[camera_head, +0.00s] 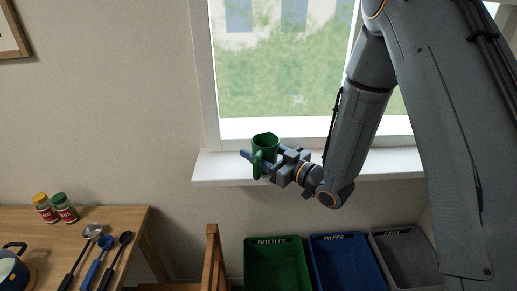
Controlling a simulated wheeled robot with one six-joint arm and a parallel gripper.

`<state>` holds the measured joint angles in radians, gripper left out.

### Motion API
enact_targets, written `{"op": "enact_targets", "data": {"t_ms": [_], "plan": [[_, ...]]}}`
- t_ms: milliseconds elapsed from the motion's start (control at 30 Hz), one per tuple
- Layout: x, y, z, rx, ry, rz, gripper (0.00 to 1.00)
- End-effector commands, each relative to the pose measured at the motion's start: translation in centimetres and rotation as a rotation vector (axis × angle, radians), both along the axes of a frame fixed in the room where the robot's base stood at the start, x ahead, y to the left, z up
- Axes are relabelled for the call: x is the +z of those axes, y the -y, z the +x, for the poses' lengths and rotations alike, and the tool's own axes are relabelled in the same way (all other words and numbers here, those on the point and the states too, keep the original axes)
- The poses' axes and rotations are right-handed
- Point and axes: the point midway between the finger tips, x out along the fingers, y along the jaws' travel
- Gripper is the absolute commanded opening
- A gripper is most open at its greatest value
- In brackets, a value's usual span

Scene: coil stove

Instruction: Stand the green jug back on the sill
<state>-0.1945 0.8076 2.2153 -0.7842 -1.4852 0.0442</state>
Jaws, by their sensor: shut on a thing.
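The green jug (266,143) is upright at the front of the white window sill (215,166), left of the sill's middle. Its handle faces the camera. My gripper (259,158) comes in from the right and is shut on the jug, with a finger showing to the left of it. The jug's base is partly hidden by the gripper, so I cannot tell whether it touches the sill or hangs just above it.
Below the sill stand a green bottles bin (276,265), a blue paper bin (345,262) and a grey cans bin (404,250). A wooden chair back (212,255) rises left of them. A wooden table (125,222) holds spice jars (54,208), utensils and a pot. The sill looks clear.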

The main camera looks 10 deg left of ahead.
Motion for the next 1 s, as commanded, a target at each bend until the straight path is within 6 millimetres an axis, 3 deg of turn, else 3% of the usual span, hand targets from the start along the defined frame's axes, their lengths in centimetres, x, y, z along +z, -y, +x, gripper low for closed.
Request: {"op": "enact_targets", "data": {"t_ms": [367,400,500,867,1000], "plan": [[-0.4,0.0,0.0,0.000,0.000,0.000,0.29],[-0.4,0.0,0.0,0.000,0.000,0.000,0.58],[-0.4,0.0,0.0,0.000,0.000,0.000,0.74],[0.0,0.0,0.0,0.000,0.000,0.000,0.74],[-0.2,1.4,-0.7,-0.004,0.000,-0.001,0.74]]}}
